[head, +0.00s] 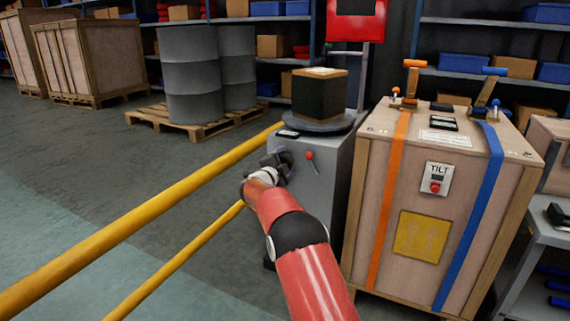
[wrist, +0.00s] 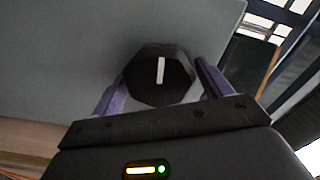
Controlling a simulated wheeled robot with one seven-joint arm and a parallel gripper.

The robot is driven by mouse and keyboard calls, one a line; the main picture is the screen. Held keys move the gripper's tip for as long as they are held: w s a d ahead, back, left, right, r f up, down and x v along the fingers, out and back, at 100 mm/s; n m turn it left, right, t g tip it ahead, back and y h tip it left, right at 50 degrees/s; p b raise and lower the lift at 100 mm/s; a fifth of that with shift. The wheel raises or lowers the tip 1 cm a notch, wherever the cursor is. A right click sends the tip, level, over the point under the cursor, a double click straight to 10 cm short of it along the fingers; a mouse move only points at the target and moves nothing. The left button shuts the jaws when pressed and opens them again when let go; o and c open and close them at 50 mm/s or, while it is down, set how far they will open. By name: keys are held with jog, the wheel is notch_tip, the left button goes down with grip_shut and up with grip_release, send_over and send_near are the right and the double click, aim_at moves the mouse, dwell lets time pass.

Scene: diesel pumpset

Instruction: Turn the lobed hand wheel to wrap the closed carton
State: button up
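The lobed hand wheel (wrist: 158,78) is black with a white bar and sits on the grey front of a machine cabinet (head: 322,188). In the wrist view it lies between the two purple fingers of my gripper (wrist: 160,82). The fingertips are at or very near its sides; I cannot tell whether they press on it. In the head view my gripper (head: 275,164) is at the cabinet front and largely hides the wheel. The carton (head: 319,95) stands on the round turntable (head: 318,127) on top of the cabinet. Its sides look dark and its top is pale.
A red-knobbed lever (head: 310,155) is just right of my gripper. A strapped wooden crate (head: 385,220) stands close on the right. Yellow rails (head: 130,222) run along the left. Drums (head: 190,75) on a pallet stand behind.

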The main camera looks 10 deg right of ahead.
jog(key=shift+o, duration=0.6)
jog(key=v, duration=0.7)
jog(key=shift+s+a, duration=0.25)
jog(key=shift+s, duration=0.05)
jog(key=shift+r, duration=0.1)
